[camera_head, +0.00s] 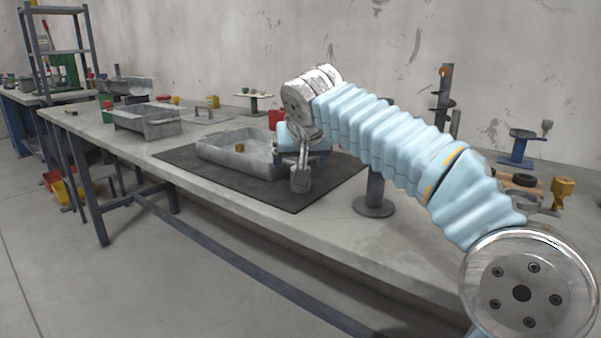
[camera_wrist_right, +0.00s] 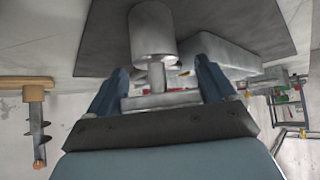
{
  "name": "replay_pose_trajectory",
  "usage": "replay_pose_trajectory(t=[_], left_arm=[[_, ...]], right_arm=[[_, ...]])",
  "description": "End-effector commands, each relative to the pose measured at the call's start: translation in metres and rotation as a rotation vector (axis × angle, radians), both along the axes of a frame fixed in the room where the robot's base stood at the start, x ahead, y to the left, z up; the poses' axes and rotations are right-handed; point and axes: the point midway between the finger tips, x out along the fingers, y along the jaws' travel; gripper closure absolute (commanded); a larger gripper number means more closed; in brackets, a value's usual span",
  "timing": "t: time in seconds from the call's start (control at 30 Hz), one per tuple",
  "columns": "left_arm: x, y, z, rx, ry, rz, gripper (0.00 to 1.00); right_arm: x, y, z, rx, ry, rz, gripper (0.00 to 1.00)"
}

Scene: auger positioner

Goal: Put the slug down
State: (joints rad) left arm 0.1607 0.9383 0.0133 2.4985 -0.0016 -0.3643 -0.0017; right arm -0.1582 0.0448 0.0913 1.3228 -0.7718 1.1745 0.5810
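The slug (camera_head: 300,181) is a grey metal cylinder on a thin stem, hanging below my right gripper (camera_head: 303,146) in the head view, in front of the tray's right end. In the right wrist view, the slug (camera_wrist_right: 152,35) points away from the palm. A flat metal bar at its stem's end spans the gap between the two blue fingers of my right gripper (camera_wrist_right: 162,72), which appear to clamp it. A dark mat (camera_head: 305,199) lies below; whether the slug touches it is unclear. My left gripper is out of view.
A grey tray (camera_head: 225,158) with a small brass piece (camera_head: 240,147) stands on the mat. A post with a round base (camera_head: 374,206) stands to the right, under my arm. Another metal bin (camera_head: 150,125) stands further left. The mat's front right part looks clear.

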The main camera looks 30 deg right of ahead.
Motion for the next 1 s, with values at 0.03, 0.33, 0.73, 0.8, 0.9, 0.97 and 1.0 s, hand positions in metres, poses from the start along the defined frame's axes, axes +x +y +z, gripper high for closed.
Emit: replay_pose_trajectory(t=[0.03,0.33,0.73,0.8,0.9,0.97,1.0], left_arm=[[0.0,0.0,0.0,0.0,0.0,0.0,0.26],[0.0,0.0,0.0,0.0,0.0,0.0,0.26],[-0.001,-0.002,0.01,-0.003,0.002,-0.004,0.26],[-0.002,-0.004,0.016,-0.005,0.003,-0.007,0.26],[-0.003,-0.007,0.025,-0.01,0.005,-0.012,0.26],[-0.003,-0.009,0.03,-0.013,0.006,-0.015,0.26],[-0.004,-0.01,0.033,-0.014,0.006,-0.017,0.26]], right_arm=[[0.0,0.0,0.0,0.0,0.0,0.0,0.24],[0.0,0.0,0.001,0.0,-0.001,0.0,0.62],[0.001,0.001,0.025,0.001,-0.004,0.001,0.62],[0.0,0.001,0.041,0.001,-0.004,0.0,0.62],[0.001,0.001,0.064,0.001,-0.004,0.001,0.62],[0.001,0.001,0.077,0.001,-0.005,0.0,0.62],[0.0,0.001,0.083,0.001,-0.003,0.001,0.62]])
